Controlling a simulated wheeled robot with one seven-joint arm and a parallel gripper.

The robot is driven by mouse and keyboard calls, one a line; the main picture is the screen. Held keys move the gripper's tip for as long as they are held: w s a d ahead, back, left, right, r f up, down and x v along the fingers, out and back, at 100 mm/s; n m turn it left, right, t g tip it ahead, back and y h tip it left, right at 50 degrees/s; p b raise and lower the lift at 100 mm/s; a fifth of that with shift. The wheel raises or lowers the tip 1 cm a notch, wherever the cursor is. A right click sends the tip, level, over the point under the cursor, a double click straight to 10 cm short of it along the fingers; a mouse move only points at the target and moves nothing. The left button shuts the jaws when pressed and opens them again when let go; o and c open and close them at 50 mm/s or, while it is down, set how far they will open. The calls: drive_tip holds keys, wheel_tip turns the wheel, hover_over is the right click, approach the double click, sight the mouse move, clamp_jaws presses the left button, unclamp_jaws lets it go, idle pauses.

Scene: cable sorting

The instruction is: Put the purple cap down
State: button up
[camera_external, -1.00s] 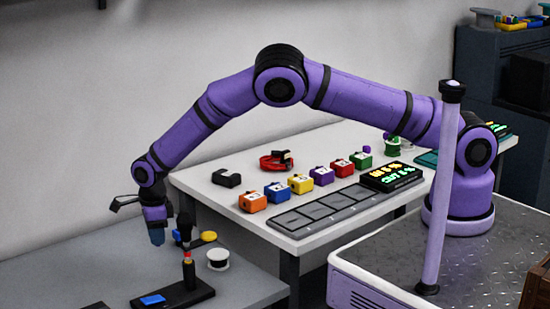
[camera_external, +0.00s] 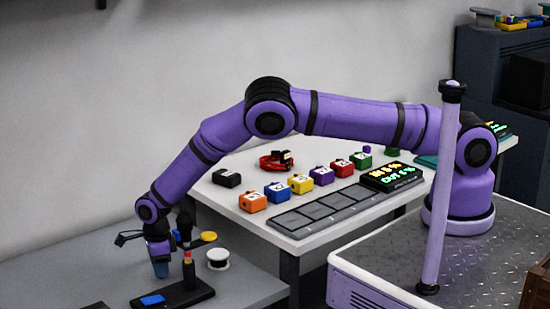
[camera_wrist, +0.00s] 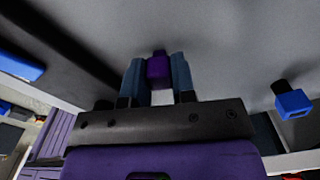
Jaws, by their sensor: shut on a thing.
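The purple cap (camera_wrist: 158,70) is between the two blue fingertips of my gripper (camera_wrist: 157,82) in the wrist view. My gripper is shut on it. In the external view my gripper (camera_external: 160,269) points down low over the grey lower table (camera_external: 70,272), left of the black stand. The cap cannot be made out there. A dark shadow lies on the grey surface near the cap in the wrist view; whether the cap touches the surface I cannot tell.
A black base (camera_external: 172,300) with a blue pad (camera_external: 152,299) and an upright post (camera_external: 187,245) stands close to the right of my gripper. A blue piece (camera_wrist: 293,103) lies apart in the wrist view.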

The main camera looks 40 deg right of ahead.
drive_tip(key=shift+f, duration=0.15)
drive_tip(key=o, duration=0.9)
wheel_tip(320, 180, up, 12)
drive_tip(key=shift+r, duration=0.25)
